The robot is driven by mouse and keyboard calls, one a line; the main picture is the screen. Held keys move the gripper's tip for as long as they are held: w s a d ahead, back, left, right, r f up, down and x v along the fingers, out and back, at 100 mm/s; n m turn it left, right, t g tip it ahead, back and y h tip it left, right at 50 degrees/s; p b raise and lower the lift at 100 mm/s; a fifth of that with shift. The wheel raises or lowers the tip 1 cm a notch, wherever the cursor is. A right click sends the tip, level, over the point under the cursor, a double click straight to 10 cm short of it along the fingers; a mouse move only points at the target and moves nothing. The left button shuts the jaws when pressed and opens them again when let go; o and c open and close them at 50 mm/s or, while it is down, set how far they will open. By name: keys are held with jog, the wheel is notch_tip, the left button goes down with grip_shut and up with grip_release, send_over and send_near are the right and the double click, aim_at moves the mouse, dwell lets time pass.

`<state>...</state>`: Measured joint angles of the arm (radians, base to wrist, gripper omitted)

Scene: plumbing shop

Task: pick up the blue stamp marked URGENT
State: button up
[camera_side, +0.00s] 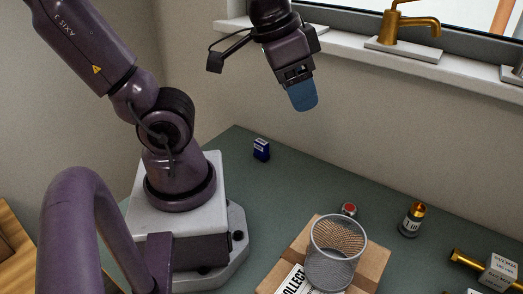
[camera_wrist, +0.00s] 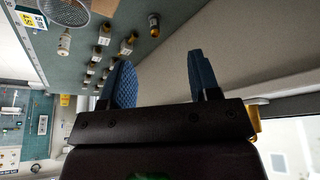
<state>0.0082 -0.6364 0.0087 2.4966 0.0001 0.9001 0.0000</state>
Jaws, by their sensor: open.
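A small dark blue block (camera_side: 261,150) with a pale mark stands on the green bench near the back wall, right of my base in the side view. It may be the blue stamp, but its lettering is too small to read. My gripper (camera_side: 303,98) is raised well above the bench, up and to the right of the block. In the wrist view, my gripper's (camera_wrist: 163,78) two blue fingers stand apart with nothing between them. I cannot make out the blue block in the wrist view.
A wire mesh cup (camera_side: 337,255) stands on a cardboard box (camera_side: 373,268), with a red-topped item (camera_side: 349,209) close behind. A brass-topped jar (camera_side: 411,220) and a white box with a brass fitting (camera_side: 497,271) lie further right. The bench around the blue block is clear.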

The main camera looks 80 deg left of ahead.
jog(key=w+a+f+g+y, duration=0.1)
jog(key=w+a+f+g, duration=0.2)
jog(key=f+g, duration=0.4)
jog(key=m+g+y, duration=0.8)
jog(key=m+y, duration=0.2)
jog(key=y, duration=0.3)
send_over(267, 147)
jog(key=v, duration=0.5)
notch_tip(267, 147, down, 16)
notch_tip(267, 147, down, 7)
jog(key=shift+w+d+r, duration=0.1)
jog(key=shift+w, duration=0.05)
jog(key=shift+f, duration=0.35)
jog(key=shift+r+x, duration=0.1)
jog(key=shift+x, duration=1.8)
jog(key=shift+r+x, duration=0.15)
jog(key=shift+x, duration=1.7)
jog(key=c, duration=1)
